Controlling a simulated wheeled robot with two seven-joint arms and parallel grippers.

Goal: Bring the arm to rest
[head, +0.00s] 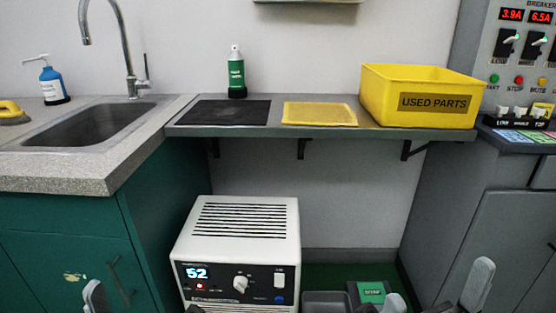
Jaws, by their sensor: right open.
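My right gripper (436,293) is at the bottom edge, right of centre, in the head view. Its two grey fingertips stand apart with nothing between them, so it is open and empty. It is in front of the gap below the shelf. At the bottom left, one grey fingertip of what looks like my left gripper (95,297) shows in front of the green cabinet. The rest of it is cut off by the frame, so its opening cannot be told. Both arms are mostly out of view.
A grey shelf (385,132) bears a yellow bin (375,97) marked USED PARTS, a yellow mat (319,114), a black mat (228,112) and a green bottle (236,75). A white device (240,247) showing 52 stands below. A sink (90,125) is left, a breaker panel (518,60) right.

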